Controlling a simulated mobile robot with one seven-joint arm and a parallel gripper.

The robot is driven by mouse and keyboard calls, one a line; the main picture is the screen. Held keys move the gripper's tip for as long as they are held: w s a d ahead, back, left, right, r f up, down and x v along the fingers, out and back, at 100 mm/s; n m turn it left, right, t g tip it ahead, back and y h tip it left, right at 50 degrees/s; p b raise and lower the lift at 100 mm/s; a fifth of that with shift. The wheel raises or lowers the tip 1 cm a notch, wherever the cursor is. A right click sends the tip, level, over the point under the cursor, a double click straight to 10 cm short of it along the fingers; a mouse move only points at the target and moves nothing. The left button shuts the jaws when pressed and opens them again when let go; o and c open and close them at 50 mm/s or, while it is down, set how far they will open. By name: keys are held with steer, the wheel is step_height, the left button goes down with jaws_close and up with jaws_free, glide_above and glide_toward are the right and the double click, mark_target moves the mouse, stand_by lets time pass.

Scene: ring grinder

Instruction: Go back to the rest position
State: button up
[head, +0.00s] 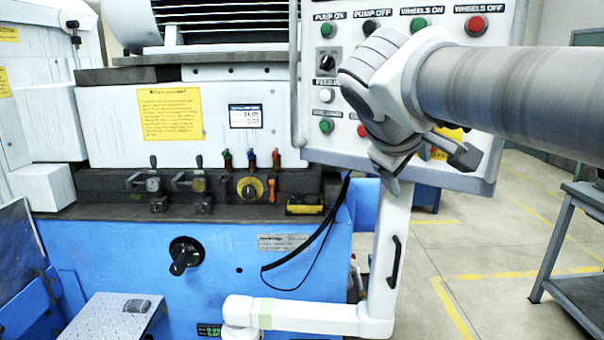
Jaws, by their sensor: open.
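My arm reaches in from the right edge in the head view and crosses in front of the control panel (312,75). My gripper (430,170) is at the end of the arm, in front of the panel's lower half. Its dark fingers are spread apart, and I see nothing held between them. The arm and gripper hide some of the panel's lower buttons. I cannot tell whether the gripper touches the panel.
The blue and white grinder (345,240) fills the left and middle, with several levers and a black hand crank (185,254). A white jointed support arm (388,250) carries the panel. A grey table (590,195) stands at the right. Open floor with yellow lines (500,275) lies between.

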steer(key=s+a+f+m+g+y+p, duration=0.2)
steer(key=s+f+m, duration=0.5)
steer(key=s+f, duration=0.7)
steer(key=s+g+y+p, duration=0.1)
steer(key=s+y+p, duration=0.1)
steer(key=s+y, duration=0.1)
steer(key=shift+s+f, duration=0.35)
steer(key=shift+s, duration=0.4)
steer(key=shift+a, duration=0.1)
